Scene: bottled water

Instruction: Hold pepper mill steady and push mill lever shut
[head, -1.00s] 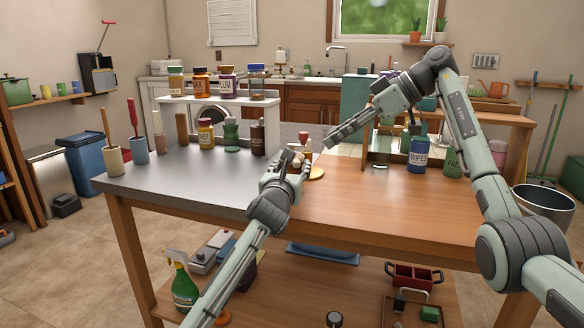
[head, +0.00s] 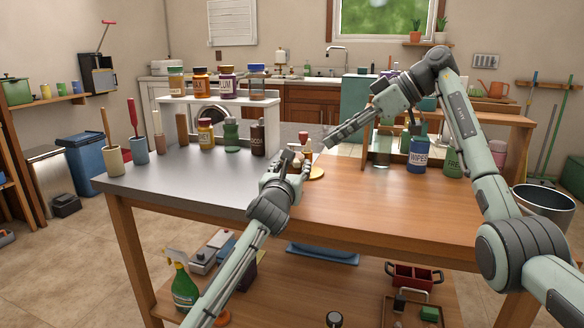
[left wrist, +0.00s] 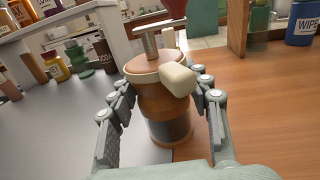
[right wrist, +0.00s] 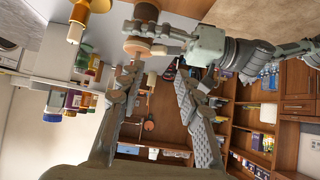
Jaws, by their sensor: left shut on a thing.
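The wooden pepper mill (left wrist: 165,105) stands upright on the table, with a dark band low on its body. A cream block (left wrist: 178,79) sits at its upper front. A metal post and crossbar (left wrist: 150,42) with a red knob (left wrist: 174,9) rise above its top. My left gripper (left wrist: 163,115) has its fingers on both sides of the mill body, shut on it. In the head view my left gripper (head: 297,165) hides most of the mill. My right gripper (head: 322,144) is beside the mill's top, to its right, fingers pointing left. The right wrist view shows its fingers (right wrist: 155,85) apart and empty.
Several bottles stand behind to the left, including a brown bottle (head: 257,139). A blue wipes container (head: 418,155) stands at the right. The front wooden tabletop (head: 400,205) is clear.

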